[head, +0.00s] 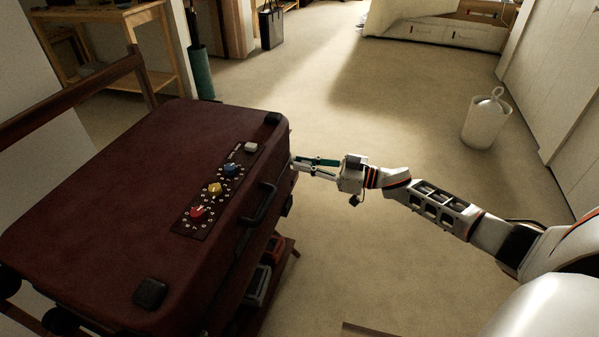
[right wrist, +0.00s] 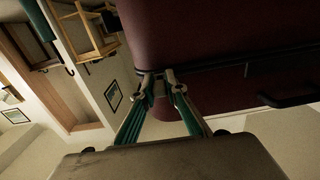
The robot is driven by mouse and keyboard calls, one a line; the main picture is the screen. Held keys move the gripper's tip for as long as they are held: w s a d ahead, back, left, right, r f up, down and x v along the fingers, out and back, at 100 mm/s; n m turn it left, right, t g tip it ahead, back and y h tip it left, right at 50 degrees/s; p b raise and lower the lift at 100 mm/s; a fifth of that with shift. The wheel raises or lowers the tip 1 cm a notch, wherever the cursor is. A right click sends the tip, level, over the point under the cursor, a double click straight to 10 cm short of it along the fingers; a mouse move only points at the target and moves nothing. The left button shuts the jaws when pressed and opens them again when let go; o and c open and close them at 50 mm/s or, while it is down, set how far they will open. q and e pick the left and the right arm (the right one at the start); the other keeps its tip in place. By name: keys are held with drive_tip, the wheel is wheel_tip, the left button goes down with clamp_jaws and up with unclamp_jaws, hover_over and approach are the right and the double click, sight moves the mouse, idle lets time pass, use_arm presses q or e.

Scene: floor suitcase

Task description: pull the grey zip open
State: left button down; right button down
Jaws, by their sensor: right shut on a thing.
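My right gripper (head: 296,163) is at the suitcase's far right corner. In the right wrist view its fingertips (right wrist: 158,78) close on a small piece at the seam, seemingly the grey zip's pull. The pull is mostly hidden between the fingers. My left gripper is not in view.
The lid carries a panel with red (head: 197,212), yellow (head: 214,189) and blue (head: 231,169) knobs and a pale button (head: 250,147). Items sit on the rack's lower shelf (head: 257,285). Bare floor (head: 370,120) lies right of the suitcase; a white bin (head: 484,124) stands farther off.

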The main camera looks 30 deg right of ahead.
drive_tip(key=shift+w+d+f, duration=0.15)
drive_tip(key=shift+w+d, duration=0.1)
drive_tip(key=shift+d, duration=0.1)
drive_tip(key=shift+d+r, duration=0.15)
drive_tip(key=shift+r, duration=0.05)
drive_tip(key=shift+w, duration=0.1)
drive_tip(key=c, duration=2)
unclamp_jaws()
drive_tip(key=shift+f, duration=0.1)
drive_tip(key=v, duration=1.2)
